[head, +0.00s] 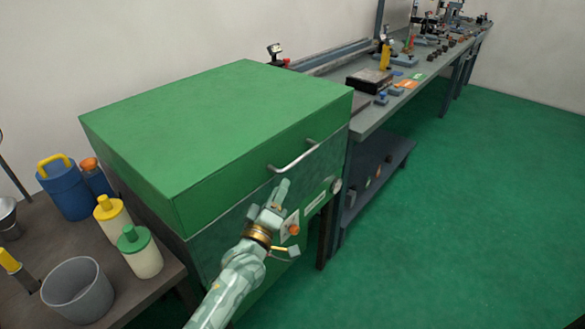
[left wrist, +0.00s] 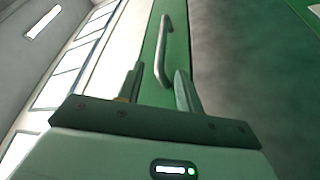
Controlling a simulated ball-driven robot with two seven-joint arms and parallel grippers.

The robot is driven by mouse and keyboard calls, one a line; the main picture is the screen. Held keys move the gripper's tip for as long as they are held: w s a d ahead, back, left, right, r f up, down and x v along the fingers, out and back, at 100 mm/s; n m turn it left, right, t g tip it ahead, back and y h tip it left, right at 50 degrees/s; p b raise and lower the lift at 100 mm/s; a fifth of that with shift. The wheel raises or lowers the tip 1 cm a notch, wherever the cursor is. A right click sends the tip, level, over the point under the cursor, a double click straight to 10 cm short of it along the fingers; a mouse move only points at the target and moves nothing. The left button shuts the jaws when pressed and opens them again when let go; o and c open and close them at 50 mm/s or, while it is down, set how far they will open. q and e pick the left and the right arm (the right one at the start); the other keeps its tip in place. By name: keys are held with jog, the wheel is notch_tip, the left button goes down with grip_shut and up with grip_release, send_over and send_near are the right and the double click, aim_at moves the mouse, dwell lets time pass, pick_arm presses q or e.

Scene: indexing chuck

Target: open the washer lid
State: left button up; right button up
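The washer is a large green box whose broad green lid (head: 215,115) lies flat and looks shut on the body (head: 225,250). A silver bar handle (head: 293,157) is fixed to the lid's front face. My left gripper (head: 279,192) is in front of the washer, just below the handle in the head view. In the left wrist view the two fingers of my left gripper (left wrist: 158,84) stand apart with nothing between them. The handle (left wrist: 163,50) shows ahead of them, roughly in line with the gap, and does not look gripped. My right gripper is in neither view.
The washer's front panel has an orange knob (head: 294,229) close to my left wrist. A brown table (head: 120,295) at left holds a grey bucket (head: 77,290) and several containers. A long grey bench (head: 410,95) runs behind at right. Green floor (head: 460,220) is clear at right.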

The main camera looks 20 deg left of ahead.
aim_at(292, 163)
pick_arm(q)
jog(key=b+x, duration=0.1)
jog(key=x, duration=0.3)
jog(key=b+x, duration=0.1)
jog(key=x, duration=0.4)
jog(key=shift+w+f, duration=0.15)
jog(key=shift+w, duration=0.1)
grip_shut()
